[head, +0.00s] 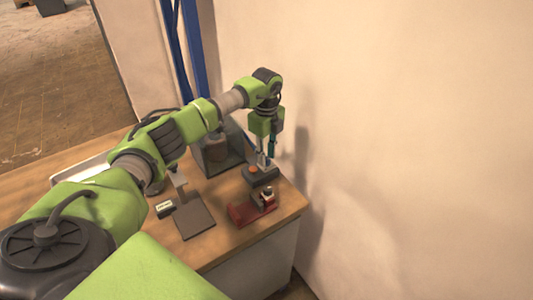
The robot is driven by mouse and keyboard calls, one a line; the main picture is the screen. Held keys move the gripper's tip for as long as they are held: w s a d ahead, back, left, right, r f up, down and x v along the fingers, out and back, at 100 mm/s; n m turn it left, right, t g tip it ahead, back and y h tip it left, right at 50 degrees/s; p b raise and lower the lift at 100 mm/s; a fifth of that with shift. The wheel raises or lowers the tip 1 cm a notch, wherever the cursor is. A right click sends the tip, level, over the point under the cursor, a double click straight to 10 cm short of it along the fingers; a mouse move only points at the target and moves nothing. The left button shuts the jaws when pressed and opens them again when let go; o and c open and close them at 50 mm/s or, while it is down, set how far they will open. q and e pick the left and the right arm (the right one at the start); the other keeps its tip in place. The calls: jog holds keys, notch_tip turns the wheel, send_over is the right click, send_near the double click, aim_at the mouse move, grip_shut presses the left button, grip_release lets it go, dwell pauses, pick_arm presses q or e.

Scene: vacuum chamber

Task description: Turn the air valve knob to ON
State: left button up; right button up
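My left gripper (265,162) points straight down at the back right of the wooden table. Its fingertips are just above or at a small dark box (262,178) with an orange round part (253,169) on top. The fingers look close together, but they are too small to tell whether they are open or touch the box. A red device (240,213) with a small dark and metal part (267,193) on it lies in front of the box. I cannot tell for sure which part is the air valve knob. No ON marking is readable. My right gripper is not in view.
A dark-framed chamber (222,166) with a grey cylinder (215,148) stands left of the gripper. A dark flat plate (194,218) and a small labelled block (165,208) lie on the table (237,239). A beige wall (400,120) is close on the right. Blue uprights (186,50) rise behind.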

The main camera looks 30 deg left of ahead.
pick_arm(q)
jog(key=shift+f, duration=0.45)
jog(key=shift+c, duration=0.3)
grip_shut()
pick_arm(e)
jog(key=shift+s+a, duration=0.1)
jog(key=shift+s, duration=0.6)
